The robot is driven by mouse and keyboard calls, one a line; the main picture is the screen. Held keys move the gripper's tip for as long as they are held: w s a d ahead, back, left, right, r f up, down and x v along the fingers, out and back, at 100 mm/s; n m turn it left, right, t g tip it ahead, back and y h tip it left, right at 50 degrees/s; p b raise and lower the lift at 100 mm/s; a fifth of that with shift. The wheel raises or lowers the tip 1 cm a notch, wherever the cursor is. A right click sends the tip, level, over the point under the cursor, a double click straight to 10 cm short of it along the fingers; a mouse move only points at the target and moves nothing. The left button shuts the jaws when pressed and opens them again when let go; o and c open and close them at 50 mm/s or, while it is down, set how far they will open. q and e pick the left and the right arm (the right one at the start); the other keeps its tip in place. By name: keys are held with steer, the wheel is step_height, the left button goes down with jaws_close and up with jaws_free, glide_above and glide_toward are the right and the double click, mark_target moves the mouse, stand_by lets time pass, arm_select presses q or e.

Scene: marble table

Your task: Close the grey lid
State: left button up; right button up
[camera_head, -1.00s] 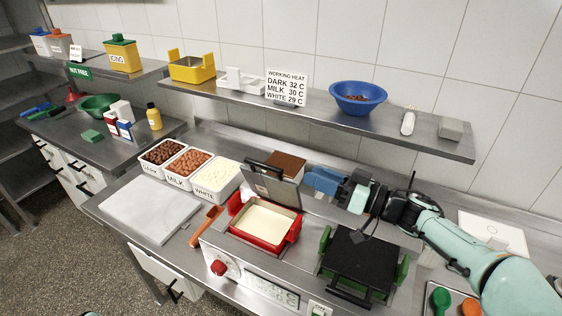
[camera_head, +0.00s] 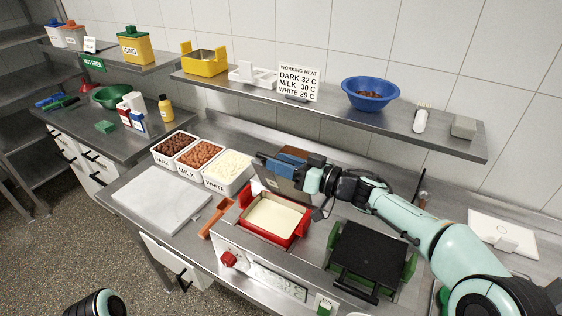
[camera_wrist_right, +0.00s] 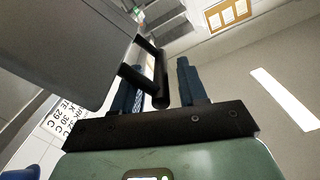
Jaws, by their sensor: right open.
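The grey lid (camera_head: 283,186) stands raised at the back of the red-framed tank (camera_head: 244,222), which holds a pale, cream-coloured filling. My right gripper (camera_head: 268,164) is at the upper part of the lid and hides some of it. In the right wrist view the lid (camera_wrist_right: 62,48) fills the upper left, and its black bar handle (camera_wrist_right: 151,78) lies at the open fingers (camera_wrist_right: 160,80). The handle overlaps the space between the fingers; I cannot tell whether either finger touches it. My left gripper is out of view.
A black-lidded green tank (camera_head: 371,252) sits right of the red one. Bins of dark, milk and white pieces (camera_head: 228,172) stand to the left, with a white marble slab (camera_head: 160,198) in front. A shelf (camera_head: 330,112) runs above. An orange scraper (camera_head: 216,218) lies beside the red tank.

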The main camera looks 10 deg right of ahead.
steer(key=shift+w+a, duration=0.15)
steer(key=shift+a, duration=0.1)
jaws_close()
